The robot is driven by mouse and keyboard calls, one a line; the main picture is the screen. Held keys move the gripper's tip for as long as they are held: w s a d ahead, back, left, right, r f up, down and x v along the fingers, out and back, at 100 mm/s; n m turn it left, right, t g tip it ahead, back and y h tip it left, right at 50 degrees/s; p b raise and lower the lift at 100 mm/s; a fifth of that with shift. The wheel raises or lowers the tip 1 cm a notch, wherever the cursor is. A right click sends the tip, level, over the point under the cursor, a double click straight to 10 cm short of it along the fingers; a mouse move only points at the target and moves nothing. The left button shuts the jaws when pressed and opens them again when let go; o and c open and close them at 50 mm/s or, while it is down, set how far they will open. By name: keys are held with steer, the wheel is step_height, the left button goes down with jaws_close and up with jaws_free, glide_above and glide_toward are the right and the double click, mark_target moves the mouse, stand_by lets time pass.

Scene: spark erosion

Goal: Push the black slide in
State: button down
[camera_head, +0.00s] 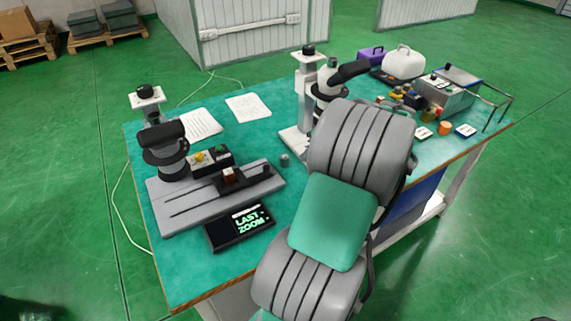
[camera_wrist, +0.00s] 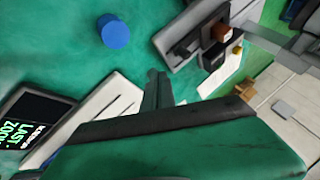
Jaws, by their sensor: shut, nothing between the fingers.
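In the head view a black slide piece (camera_head: 247,179) with a red-brown block (camera_head: 229,175) on it lies on a grey slotted base plate (camera_head: 178,212). In the wrist view a dark body with a brown block (camera_wrist: 221,33) shows at the top, on a grey base; I cannot tell how far in the slide sits. My gripper (camera_wrist: 157,80) shows in the wrist view, its narrow dark fingers together and empty, over the table and apart from the dark body. In the head view my own arm hides the gripper.
A black display (camera_head: 239,227) reading "LAST ZOOM" stands in front of the base plate. A button box (camera_head: 212,160) and a microscope head (camera_head: 165,152) stand behind it. A blue round thing (camera_wrist: 114,32) shows in the wrist view. Paper sheets (camera_head: 248,107) lie at the back.

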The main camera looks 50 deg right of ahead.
glide_toward(271, 172)
steer(key=d+f, duration=0.2)
steer(key=f, duration=0.1)
steer(key=shift+s+d+f, duration=0.1)
steer(key=shift+s+d, duration=0.05)
steer(key=shift+d, duration=0.1)
steer(key=shift+w+a+f+p, duration=0.2)
steer(key=shift+w+a+p, duration=0.1)
steer(key=shift+w+a, duration=0.5)
steer(key=shift+w+a+f+p, duration=0.3)
steer(key=shift+w+a, duration=0.3)
steer(key=shift+w, duration=0.3)
